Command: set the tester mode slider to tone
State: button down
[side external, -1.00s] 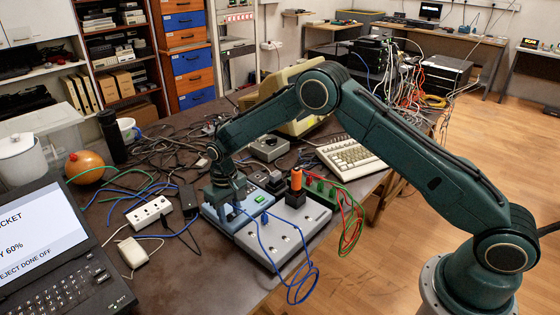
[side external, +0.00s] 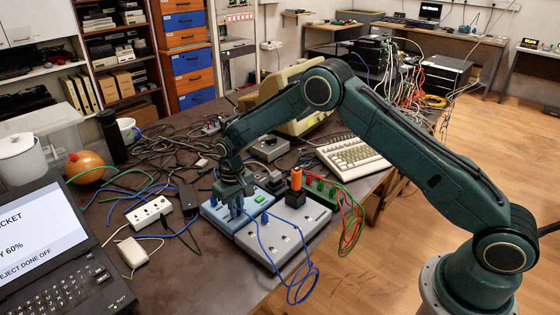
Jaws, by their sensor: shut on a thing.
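The tester appears to be the blue-grey box (side external: 215,213) on the table, with a green display or button (side external: 260,199) on its top. My gripper (side external: 236,212) points down over the left part of this box, with its fingertips at the box's top face. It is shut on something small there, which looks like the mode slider. The fingers hide the slider, and I cannot read its position or any labels.
A light grey panel (side external: 285,247) with several round fittings adjoins the box, with a blue cable looping over it. An orange-topped black part (side external: 296,183) and green blocks (side external: 320,187) stand behind. A white power strip (side external: 148,211) and a laptop (side external: 55,250) are to the left.

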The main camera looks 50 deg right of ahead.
aim_at(245, 210)
jog(key=shift+d, duration=1.45)
jog(key=c, duration=1.4)
grip_release()
jog(key=shift+c, duration=0.2)
jog(key=shift+a+r, duration=0.1)
jog(key=shift+r, duration=0.5)
notch_tip(245, 210, up, 13)
jog(key=shift+f, duration=0.2)
jog(key=shift+r, duration=0.1)
